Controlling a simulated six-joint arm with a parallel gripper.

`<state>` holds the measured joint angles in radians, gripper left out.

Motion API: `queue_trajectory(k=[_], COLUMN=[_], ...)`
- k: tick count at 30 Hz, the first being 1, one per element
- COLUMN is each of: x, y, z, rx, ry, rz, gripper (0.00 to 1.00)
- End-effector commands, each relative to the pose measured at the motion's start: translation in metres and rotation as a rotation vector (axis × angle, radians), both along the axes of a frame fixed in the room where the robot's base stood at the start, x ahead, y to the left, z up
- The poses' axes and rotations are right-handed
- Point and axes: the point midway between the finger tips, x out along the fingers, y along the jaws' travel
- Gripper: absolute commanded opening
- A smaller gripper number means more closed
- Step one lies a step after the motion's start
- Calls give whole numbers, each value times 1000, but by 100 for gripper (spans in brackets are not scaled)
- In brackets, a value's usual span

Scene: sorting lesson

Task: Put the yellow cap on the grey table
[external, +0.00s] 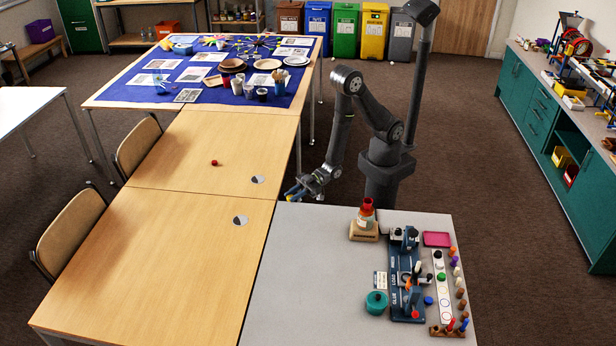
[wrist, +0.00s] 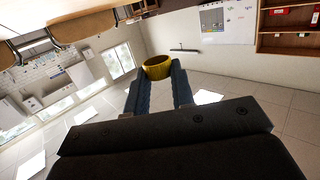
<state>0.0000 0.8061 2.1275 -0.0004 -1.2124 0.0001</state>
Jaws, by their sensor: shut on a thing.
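The yellow cap (wrist: 157,72) is round and sits between the two blue finger ends of my gripper (wrist: 158,84) in the wrist view. My gripper is shut on it. In the external view my gripper (external: 302,187) is beyond the back left corner of the grey table (external: 300,275), near the right edge of the wooden tables. The cap is too small there to make out clearly. The grey table's left and front parts are bare.
A blue fixture (external: 403,280), a wooden block with a red-topped bottle (external: 366,215), a teal round pot (external: 376,302) and a pink tray (external: 437,239) stand on the grey table's right side. A small red piece (external: 214,163) lies on the wooden table (external: 150,250).

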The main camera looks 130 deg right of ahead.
Motion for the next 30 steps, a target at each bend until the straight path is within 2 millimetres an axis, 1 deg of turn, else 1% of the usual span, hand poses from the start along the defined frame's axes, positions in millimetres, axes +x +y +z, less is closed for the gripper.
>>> queue_trajectory(k=[1,2,5,10,14,18,20,23,24,26,27,30], x=[0,0,-2,-12,-27,-51,-64,-88,-100,-117,-128,-158], y=[0,0,-18,-56,-92,-132,-147,-172,-181,-193,-201,-215], z=[10,14,14,16,17,17,17,16,16,15,15,14], rx=[0,0,0,1,1,0,0,0,-2,-2,-2,-1], ry=[-5,-5,0,0,0,0,1,1,1,1,2,1], rz=[0,0,-81,-254,-421,-622,-710,-858,-918,-1008,-1068,-1210], gripper=[0,0,0,0,0,0,0,0,0,0,0,0])
